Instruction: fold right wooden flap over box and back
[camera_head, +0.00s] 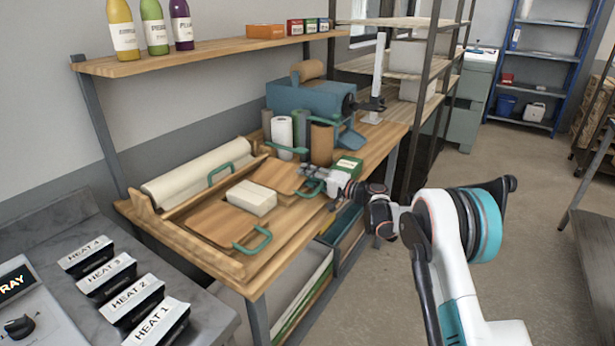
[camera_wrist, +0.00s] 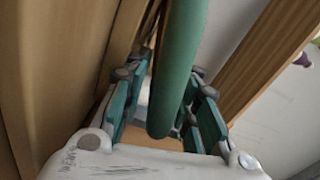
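The white box (camera_head: 251,198) sits in the middle of the wooden folding station on the bench. The right wooden flap (camera_head: 278,174) is beside it, on the side nearer my gripper, and looks about flat. Its green handle (camera_head: 309,189) is at my gripper (camera_head: 322,184). In the wrist view the green handle (camera_wrist: 180,65) runs between the two fingers of my gripper (camera_wrist: 163,115). The fingers stand apart, with some gap visible beside the handle, so it does not look clamped. The handle's fixed ends are hidden there.
Another wooden flap with a green handle (camera_head: 252,240) lies at the front, and a further green handle (camera_head: 220,174) is by the white roll (camera_head: 195,172). A small green box (camera_head: 348,166) and upright rolls (camera_head: 281,135) stand close behind my gripper. A shelf (camera_head: 180,57) overhangs the bench.

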